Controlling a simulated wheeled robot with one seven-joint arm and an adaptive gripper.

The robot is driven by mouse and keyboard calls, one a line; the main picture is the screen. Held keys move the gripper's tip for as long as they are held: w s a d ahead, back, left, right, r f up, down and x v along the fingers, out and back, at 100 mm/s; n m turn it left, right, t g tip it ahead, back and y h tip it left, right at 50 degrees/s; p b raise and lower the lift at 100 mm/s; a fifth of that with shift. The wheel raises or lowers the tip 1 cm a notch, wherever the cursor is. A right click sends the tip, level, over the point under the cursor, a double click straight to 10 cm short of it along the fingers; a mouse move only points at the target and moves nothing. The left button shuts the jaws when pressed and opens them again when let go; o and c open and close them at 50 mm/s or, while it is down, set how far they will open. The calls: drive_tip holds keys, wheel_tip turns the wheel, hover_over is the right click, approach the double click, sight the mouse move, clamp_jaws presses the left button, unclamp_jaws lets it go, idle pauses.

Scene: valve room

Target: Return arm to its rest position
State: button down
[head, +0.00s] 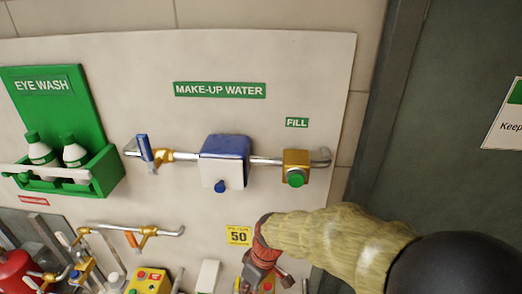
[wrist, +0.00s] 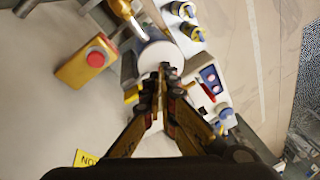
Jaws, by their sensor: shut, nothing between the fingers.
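My arm, in a yellowish padded sleeve (head: 335,238), reaches in from the lower right in the head view. Its end points down at the bottom of the picture, where my gripper (head: 262,274) shows in part, in front of the panel's lower area. In the wrist view my gripper (wrist: 163,78) has its two fingers together at the tips, with nothing seen between them. A white round thing (wrist: 160,57) lies just beyond the tips; I cannot tell whether they touch it.
The make-up water pipe has a blue-handled valve (head: 146,149), a blue and white box (head: 223,162) and a brass block with green button (head: 296,168). Eye-wash bottles (head: 41,150) stand left. In the wrist view a yellow box with red button (wrist: 90,62) is near. A grey door (head: 440,150) stands right.

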drive_tip(key=s+d+r+m+t+h+b, duration=0.1)
drive_tip(key=s+d+r+m+t+b, duration=0.1)
drive_tip(key=d+r, duration=0.3)
drive_tip(key=s+d+r+m+t+b, duration=0.2)
drive_tip(key=s+d+r+m, duration=0.3)
drive_tip(key=d, duration=0.5)
drive_tip(key=s+d+r+m+t+h+b, duration=0.1)
drive_tip(key=s+d+r+m+t+b, duration=0.1)
drive_tip(key=d, duration=0.5)
wheel_tip(320, 180, up, 3)
drive_tip(key=shift+s+d+f+m+h+b, duration=0.1)
drive_tip(key=shift+s+d+m+h+b, duration=0.3)
drive_tip(key=shift+s+m, duration=0.6)
drive_tip(key=shift+a, duration=0.15)
